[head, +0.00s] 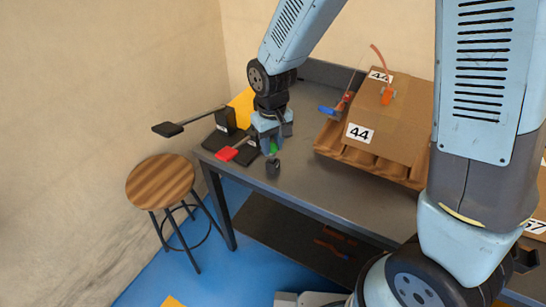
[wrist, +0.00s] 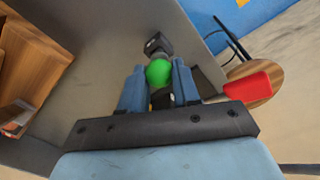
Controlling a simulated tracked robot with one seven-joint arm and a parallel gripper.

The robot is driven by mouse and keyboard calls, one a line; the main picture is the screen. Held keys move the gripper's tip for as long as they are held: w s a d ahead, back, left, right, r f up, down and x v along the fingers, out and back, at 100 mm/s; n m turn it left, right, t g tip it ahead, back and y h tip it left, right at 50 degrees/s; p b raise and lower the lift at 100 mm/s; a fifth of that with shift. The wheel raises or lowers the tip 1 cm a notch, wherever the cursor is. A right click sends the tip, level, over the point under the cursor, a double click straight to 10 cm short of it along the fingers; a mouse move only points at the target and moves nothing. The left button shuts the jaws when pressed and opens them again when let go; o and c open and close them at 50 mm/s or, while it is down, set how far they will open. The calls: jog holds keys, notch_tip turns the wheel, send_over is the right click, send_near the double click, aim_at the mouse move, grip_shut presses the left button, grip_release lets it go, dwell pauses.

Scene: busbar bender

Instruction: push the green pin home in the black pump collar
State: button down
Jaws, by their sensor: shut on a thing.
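The green pin (wrist: 159,72) shows as a round green head between the two blue fingers of my gripper (wrist: 158,80) in the wrist view. My gripper is shut on it. In the head view a little green (head: 273,148) shows below my gripper (head: 271,145), near the table's front left edge. A small dark piece (wrist: 158,46), which looks like the black pump collar, is just beyond the green head. It also shows in the head view (head: 273,167), just below the green. The pin's shaft is hidden, so I cannot tell how deep it sits.
A black bender with a red pad (head: 228,154) and a long lever ending in a black pad (head: 168,129) is left of my gripper. A stool (head: 160,181) is beside the table.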

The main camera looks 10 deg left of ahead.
jog(key=shift+r, duration=0.9)
jog(key=shift+r, duration=2.45)
